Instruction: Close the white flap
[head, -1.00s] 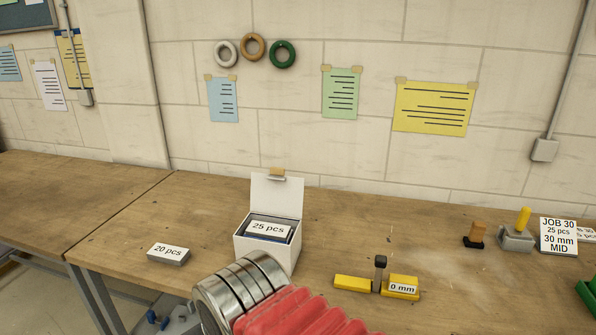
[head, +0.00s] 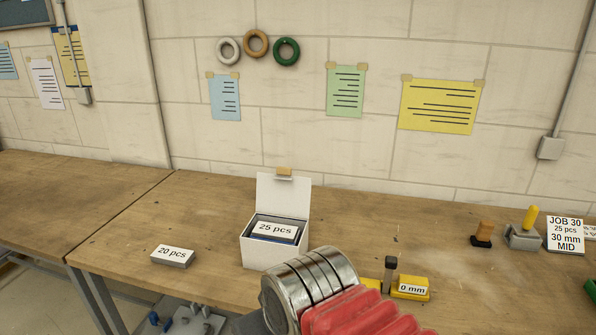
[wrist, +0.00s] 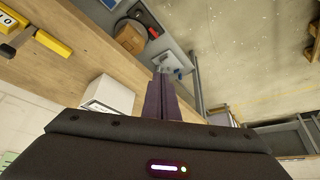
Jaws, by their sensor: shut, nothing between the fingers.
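The white flap (head: 283,194) stands upright at the back of the white box (head: 262,252), with a small tan tab at its top edge. The box is open and holds a stack labelled 25 pcs (head: 275,230). In the wrist view the white box (wrist: 112,93) lies to the left of the fingers. My gripper (wrist: 163,78) shows there with its dark fingers together and empty, apart from the box. In the head view my arm's metal and red links stand in front of the box's right side, and the fingers are not visible.
A block labelled 20 pcs (head: 172,256) lies left of the box. A yellow 0 mm gauge (head: 411,289) sits to the right, partly behind my arm. A JOB 30 card (head: 565,235) stands at the far right.

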